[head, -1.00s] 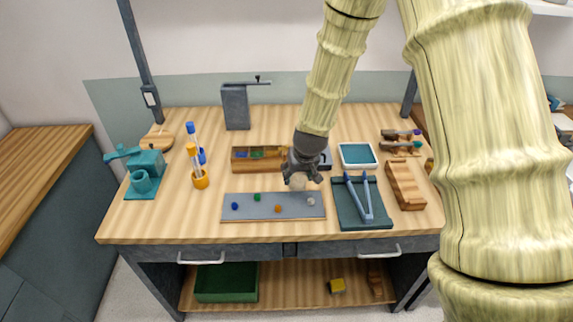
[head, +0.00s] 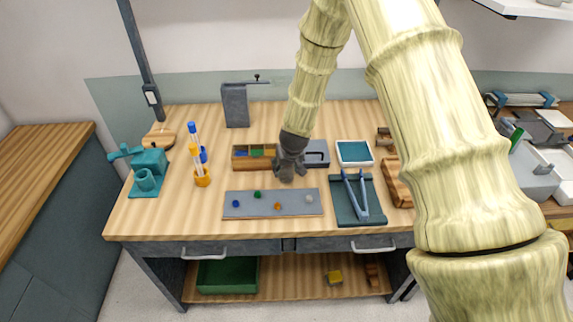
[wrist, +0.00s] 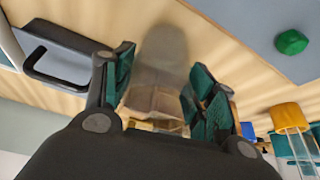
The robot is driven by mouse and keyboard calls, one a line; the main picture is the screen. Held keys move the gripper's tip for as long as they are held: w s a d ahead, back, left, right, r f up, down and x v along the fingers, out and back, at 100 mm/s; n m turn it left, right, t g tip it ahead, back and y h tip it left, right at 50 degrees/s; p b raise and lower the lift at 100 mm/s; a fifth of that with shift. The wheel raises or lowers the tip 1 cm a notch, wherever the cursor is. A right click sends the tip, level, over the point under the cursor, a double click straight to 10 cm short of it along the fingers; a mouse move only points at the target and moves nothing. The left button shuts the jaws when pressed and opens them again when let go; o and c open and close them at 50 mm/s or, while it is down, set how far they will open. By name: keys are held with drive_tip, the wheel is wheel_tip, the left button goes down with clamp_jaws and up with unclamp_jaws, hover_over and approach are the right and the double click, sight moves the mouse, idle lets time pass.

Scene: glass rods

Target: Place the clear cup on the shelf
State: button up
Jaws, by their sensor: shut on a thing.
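My gripper (head: 289,177) hangs over the middle of the workbench, just behind the grey mat. In the wrist view its two green-padded fingers close on a clear, see-through cup (wrist: 158,72) from both sides. The cup is hard to make out in the head view, where the gripper hides it. A wooden lower shelf (head: 300,285) runs under the workbench, and a white wall shelf (head: 520,8) shows at the top right.
The grey mat (head: 240,210) holds several small coloured lumps. A wooden box (head: 242,164), grey tray (head: 316,159), teal tray (head: 355,153) and blue tongs (head: 350,195) stand around. A green bin (head: 228,277) and yellow block (head: 334,277) occupy the lower shelf, with free room between.

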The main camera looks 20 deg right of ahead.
drive_tip(key=shift+f, duration=0.1)
drive_tip(key=shift+f, duration=0.1)
drive_tip(key=o, duration=1.1)
